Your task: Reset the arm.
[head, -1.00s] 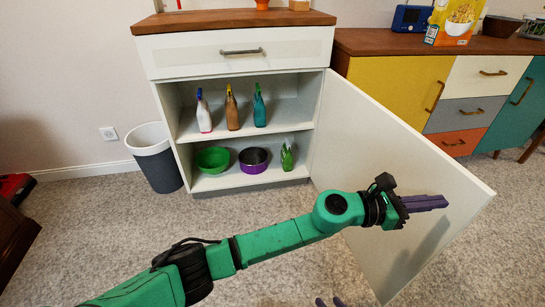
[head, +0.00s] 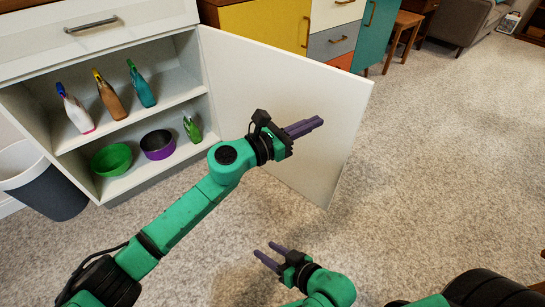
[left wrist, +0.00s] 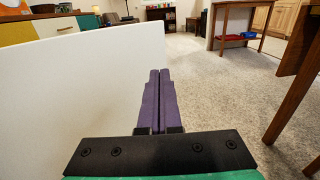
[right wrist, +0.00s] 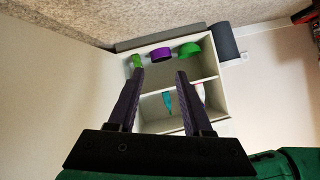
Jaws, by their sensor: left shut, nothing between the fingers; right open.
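My left arm reaches in from the left in the head view. Its gripper (head: 304,127) is in front of the open white cabinet door (head: 330,100), with its purple fingers together and nothing between them. The closed fingers also show in the left wrist view (left wrist: 157,100), beside the door's white face. I cannot tell whether they touch the door. My right gripper (head: 268,255) is low at the bottom of the head view, its two purple fingers spread and empty. In the right wrist view (right wrist: 158,95) the open fingers point towards the cabinet's shelves.
The open cabinet (head: 150,140) holds several spray bottles on its upper shelf. Below are a green bowl (head: 111,159), a purple bowl (head: 158,145) and a green bottle (head: 191,128). A grey bin (head: 45,185) stands left. Carpet (head: 440,160) at the right is clear.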

